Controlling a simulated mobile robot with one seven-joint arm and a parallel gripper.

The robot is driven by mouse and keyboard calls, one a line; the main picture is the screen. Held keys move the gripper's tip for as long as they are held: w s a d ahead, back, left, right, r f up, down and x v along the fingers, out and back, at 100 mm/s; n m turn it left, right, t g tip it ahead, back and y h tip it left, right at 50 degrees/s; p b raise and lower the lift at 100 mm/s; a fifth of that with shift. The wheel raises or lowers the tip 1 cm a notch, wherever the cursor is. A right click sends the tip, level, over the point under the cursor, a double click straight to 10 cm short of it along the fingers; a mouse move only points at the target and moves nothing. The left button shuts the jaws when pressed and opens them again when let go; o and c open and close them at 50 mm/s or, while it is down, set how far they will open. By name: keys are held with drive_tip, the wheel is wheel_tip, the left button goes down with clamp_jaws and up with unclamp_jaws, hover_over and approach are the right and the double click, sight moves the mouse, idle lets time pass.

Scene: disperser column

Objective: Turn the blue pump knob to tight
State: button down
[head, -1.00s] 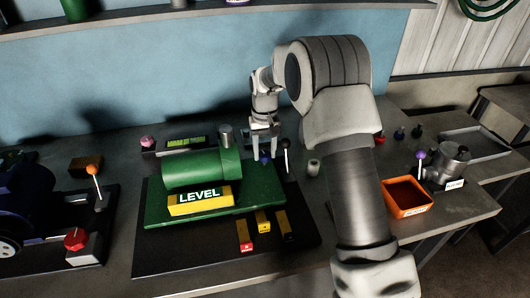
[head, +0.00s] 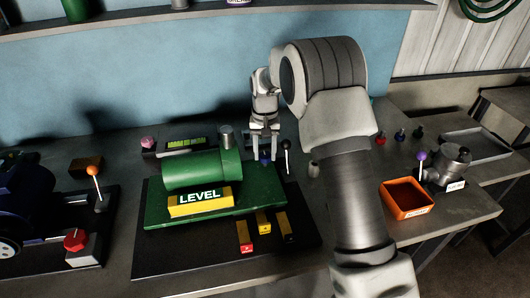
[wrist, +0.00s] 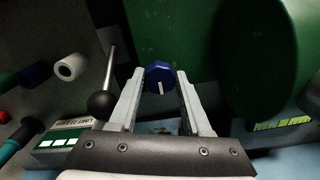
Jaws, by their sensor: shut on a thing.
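The blue knob (wrist: 159,75) is a small faceted knob with a white pointer line, on the green pump base (head: 222,214). In the wrist view it sits between the tips of my gripper (wrist: 157,82), and the pointer line runs toward the bottom of the picture. In the head view the knob (head: 265,157) shows only partly below my gripper (head: 265,154), at the right end of the green pump (head: 200,170). My gripper is shut on the knob from above. Any mark for tight near the knob cannot be made out.
A black ball-topped lever (head: 286,146) stands close to the right of my gripper; its ball (wrist: 101,104) is beside a finger in the wrist view. A grey cylinder (head: 313,168), an orange bin (head: 407,197) and a yellow LEVEL block (head: 200,199) are nearby.

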sight(265, 156)
drive_tip(key=shift+c, duration=1.8)
unclamp_jaws()
drive_tip(key=shift+r, duration=0.1)
wheel_tip(265, 156, up, 17)
drive_tip(key=shift+r, duration=0.15)
